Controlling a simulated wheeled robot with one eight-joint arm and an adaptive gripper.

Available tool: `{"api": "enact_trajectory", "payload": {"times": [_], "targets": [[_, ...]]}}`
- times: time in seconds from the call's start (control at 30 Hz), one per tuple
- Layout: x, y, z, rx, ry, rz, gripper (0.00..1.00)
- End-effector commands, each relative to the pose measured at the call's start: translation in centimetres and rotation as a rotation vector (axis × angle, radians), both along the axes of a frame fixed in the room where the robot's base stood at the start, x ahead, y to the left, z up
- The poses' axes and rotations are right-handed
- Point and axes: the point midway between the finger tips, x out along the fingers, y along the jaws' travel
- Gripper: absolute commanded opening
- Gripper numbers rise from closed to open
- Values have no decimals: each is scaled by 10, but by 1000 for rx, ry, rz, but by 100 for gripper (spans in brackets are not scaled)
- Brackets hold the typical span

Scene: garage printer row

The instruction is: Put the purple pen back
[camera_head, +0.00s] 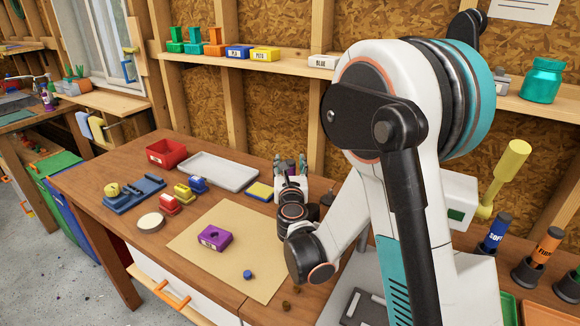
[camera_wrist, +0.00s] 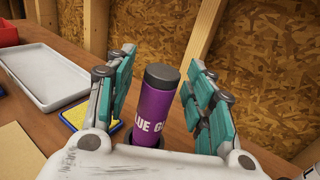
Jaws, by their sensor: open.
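The purple pen (camera_wrist: 158,103) is an upright purple cylinder with a dark grey cap and partly hidden white lettering reading "LUE G". It stands at the back of the workbench, its foot in a dark round base (camera_wrist: 128,137), mostly hidden by my wrist. My gripper (camera_wrist: 160,62) is open, with one teal-padded finger on each side of the pen and visible gaps between pads and pen. In the head view my gripper (camera_head: 289,163) reaches to the bench's back edge, and a bit of the purple pen (camera_head: 290,169) shows between the fingers.
A yellow-topped pad (camera_head: 260,191) and a white tray (camera_head: 217,171) lie left of my gripper. A purple block (camera_head: 215,237) and a small blue piece (camera_head: 247,274) lie on the brown mat (camera_head: 190,245). Blue (camera_head: 494,233) and orange (camera_head: 546,246) pens stand in dark holders at right.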

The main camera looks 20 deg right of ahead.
Motion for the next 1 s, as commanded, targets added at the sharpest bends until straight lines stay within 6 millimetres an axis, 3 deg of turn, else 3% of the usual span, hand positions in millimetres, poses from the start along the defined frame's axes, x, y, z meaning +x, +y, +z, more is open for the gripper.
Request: {"api": "enact_trajectory", "payload": {"times": [0.17,0.6,1.0], "targets": [[-7,2,0,0,0,1,49],[-67,17,0,0,0,1,49],[-73,18,0,0,0,0,49]]}}
